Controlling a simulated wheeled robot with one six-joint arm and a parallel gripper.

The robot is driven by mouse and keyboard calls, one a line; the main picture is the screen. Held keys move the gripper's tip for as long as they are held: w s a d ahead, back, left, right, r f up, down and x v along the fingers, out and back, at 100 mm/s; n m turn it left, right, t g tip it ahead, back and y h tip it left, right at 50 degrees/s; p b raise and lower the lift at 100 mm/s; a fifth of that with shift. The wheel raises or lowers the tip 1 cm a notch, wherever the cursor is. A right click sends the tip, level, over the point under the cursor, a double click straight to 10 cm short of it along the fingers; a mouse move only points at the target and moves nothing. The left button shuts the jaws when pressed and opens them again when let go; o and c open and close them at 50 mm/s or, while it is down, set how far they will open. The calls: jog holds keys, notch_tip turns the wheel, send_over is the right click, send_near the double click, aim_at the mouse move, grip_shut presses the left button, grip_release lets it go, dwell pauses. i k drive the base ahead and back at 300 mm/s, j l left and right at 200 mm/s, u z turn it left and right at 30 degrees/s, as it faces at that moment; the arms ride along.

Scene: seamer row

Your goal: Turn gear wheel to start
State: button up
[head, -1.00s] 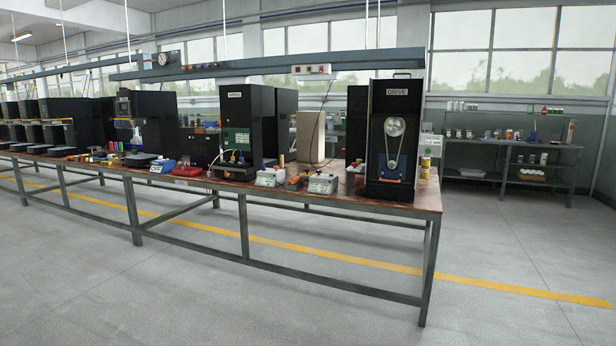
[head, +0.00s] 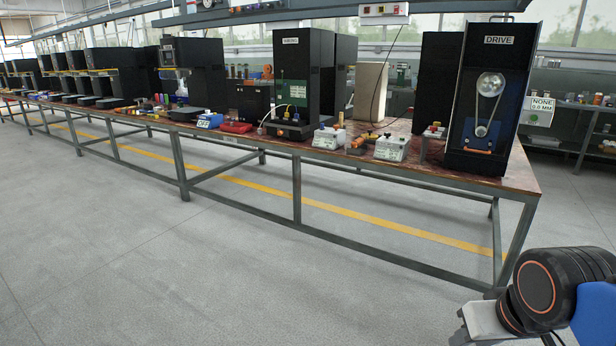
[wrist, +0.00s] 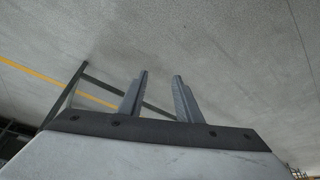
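The black machine marked DRIVE (head: 494,100) stands at the near right end of the long bench in the head view. A round silver gear wheel (head: 491,84) is set high in its open front, with a belt running down to a small lower wheel (head: 481,131). A blue part sits around the lower wheel. My gripper (wrist: 160,88) shows in the wrist view with its two fingers apart and nothing between them. It hangs over grey floor, away from the machine. The head view shows part of my arm at the lower right, but not the fingers.
The bench (head: 420,176) has a worn brown top and grey legs. Two white boxes, including one near the DRIVE machine (head: 392,147), and orange-handled items lie along its front. The floor before the bench is clear.

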aim_at(370, 136)
jog(key=i+j, duration=0.15)
jog(key=i, duration=0.35)
jog(key=i+j, duration=0.15)
jog(key=i, duration=0.4)
jog(key=i+j, duration=0.15)
jog(key=i, duration=0.35)
jog(key=i+j, duration=0.15)
jog(key=i, duration=0.35)
